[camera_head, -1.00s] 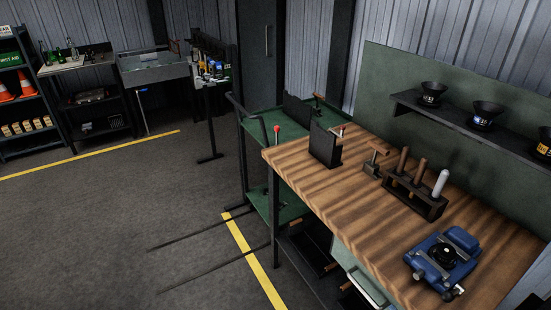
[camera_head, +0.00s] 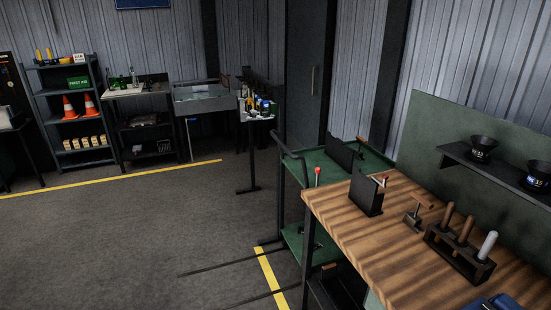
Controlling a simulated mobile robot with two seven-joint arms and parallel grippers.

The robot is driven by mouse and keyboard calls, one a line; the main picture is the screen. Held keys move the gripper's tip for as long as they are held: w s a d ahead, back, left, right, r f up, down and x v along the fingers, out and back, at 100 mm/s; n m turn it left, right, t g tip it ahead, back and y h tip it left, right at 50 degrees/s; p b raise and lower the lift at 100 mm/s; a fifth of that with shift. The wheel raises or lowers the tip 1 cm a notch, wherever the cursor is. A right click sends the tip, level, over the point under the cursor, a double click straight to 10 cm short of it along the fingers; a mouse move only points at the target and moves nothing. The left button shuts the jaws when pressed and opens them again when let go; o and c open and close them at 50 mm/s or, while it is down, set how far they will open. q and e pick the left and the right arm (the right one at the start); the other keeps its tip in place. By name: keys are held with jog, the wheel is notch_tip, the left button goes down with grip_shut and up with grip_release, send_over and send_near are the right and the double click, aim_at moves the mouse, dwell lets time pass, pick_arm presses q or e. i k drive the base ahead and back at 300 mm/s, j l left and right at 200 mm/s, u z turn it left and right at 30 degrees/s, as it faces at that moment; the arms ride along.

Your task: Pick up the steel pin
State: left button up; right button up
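I cannot make out a thing that is surely the steel pin. A dark rack (camera_head: 436,244) on the wooden bench (camera_head: 375,243) holds two brown wooden handles (camera_head: 464,231) and one pale, whitish upright rod (camera_head: 487,245) at its right end. What these pieces are below the rack's top is hidden. A small tool with a wooden cross handle (camera_head: 421,203) stands behind the rack, to its left. Neither of my grippers shows in the head view.
A dark upright plate (camera_head: 366,194) stands at the bench's far left corner. A green cart (camera_head: 330,168) adjoins the bench. A wall shelf (camera_head: 490,168) carries dark funnels (camera_head: 482,149). A blue device (camera_head: 495,303) is cut off at bottom right. Open floor (camera_head: 120,240) lies left.

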aim_at(481, 257)
jog(key=z, duration=1.4)
jog(key=i+j, duration=0.15)
jog(key=i+j+u, duration=0.1)
jog(key=j, duration=0.3)
jog(key=i, duration=0.1)
